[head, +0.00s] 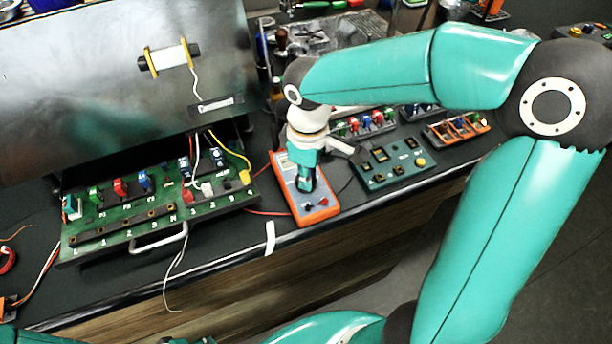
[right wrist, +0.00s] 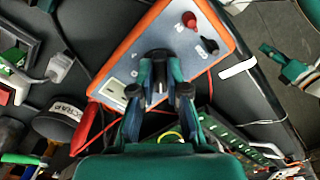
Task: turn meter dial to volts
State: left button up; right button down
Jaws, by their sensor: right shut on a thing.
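The meter (head: 324,213) is an orange-edged box with a grey face, lying on the bench near its front edge. In the right wrist view the meter (right wrist: 205,68) fills the upper middle, with a red and a black plug at one end. My right gripper (head: 306,184) points down over the meter's face. In its wrist view the fingers (right wrist: 160,88) are closed in on a dark knob, the dial (right wrist: 158,58), which is mostly hidden between them. My left gripper does not show clearly.
A green terminal board (head: 150,200) with a handle stands left of the meter, below a large metal panel (head: 100,90). A dark green box (head: 392,165) with a yellow button is close on the right. A red lead (head: 268,212) runs beside the meter.

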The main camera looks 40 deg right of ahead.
jog(key=m+b, duration=0.1)
jog(key=m, duration=0.2)
jog(key=shift+a, duration=0.1)
jog(key=shift+m+b, duration=0.4)
jog(key=shift+m, duration=1.2)
jog(key=c, duration=1.2)
grip_release()
jog(key=shift+o, duration=0.2)
jog(key=shift+r, duration=0.15)
notch_tip(320, 180, up, 12)
jog(key=shift+f, duration=0.2)
